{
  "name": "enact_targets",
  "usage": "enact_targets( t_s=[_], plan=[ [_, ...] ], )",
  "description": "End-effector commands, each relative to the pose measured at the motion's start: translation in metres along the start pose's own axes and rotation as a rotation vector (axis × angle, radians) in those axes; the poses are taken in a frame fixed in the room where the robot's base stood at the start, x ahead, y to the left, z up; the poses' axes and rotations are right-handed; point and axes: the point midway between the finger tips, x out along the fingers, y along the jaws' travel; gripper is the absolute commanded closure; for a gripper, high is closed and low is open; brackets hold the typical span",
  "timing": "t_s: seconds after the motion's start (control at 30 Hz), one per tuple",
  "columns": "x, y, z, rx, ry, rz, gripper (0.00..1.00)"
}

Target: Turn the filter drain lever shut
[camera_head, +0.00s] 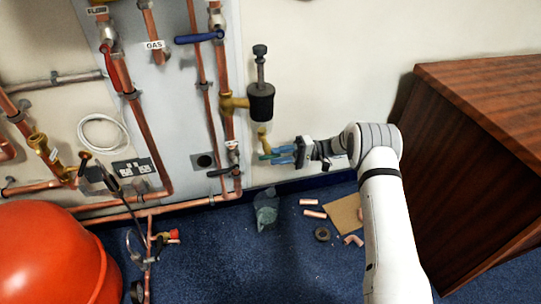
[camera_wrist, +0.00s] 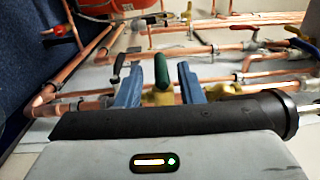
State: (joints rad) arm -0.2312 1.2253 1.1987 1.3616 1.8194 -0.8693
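The filter is a black canister (camera_head: 261,102) on a brass fitting beside the vertical copper pipe in the head view. A brass drain valve (camera_head: 264,138) hangs below it. Its green lever (camera_head: 266,156) is at the valve's lower end, partly hidden by my fingers. My gripper (camera_head: 274,155) reaches in from the right at the lever. In the wrist view the green lever (camera_wrist: 161,70) stands between the two blue fingers of my gripper (camera_wrist: 159,72), with a gap on each side. The gripper is open around it. Brass valve parts (camera_wrist: 159,97) show behind the fingers.
A blue lever (camera_head: 199,37), a red lever (camera_head: 115,66) and a dark lever (camera_head: 222,172) sit on nearby pipes. An orange-red tank (camera_head: 55,253) stands lower left, a wooden cabinet (camera_head: 480,160) right. Copper offcuts (camera_head: 312,208) lie on the blue floor.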

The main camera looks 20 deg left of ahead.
Motion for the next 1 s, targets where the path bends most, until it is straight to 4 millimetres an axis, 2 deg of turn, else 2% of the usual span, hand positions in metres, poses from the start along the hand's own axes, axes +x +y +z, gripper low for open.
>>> enact_targets(
  t_s=[0.1,0.3,0.8,0.9,0.97,1.0],
  plan=[
    [-0.022,-0.002,0.0,0.0,0.001,0.0,0.66],
    [-0.042,0.0,0.001,0.001,-0.001,0.0,0.66],
    [-0.045,0.0,0.001,0.001,-0.001,0.0,0.66],
    [-0.045,-0.011,0.001,0.005,-0.002,0.015,0.66],
    [-0.045,-0.025,0.003,0.015,-0.002,0.039,0.66],
    [-0.046,-0.039,0.005,0.025,-0.004,0.063,0.66]
  ],
)
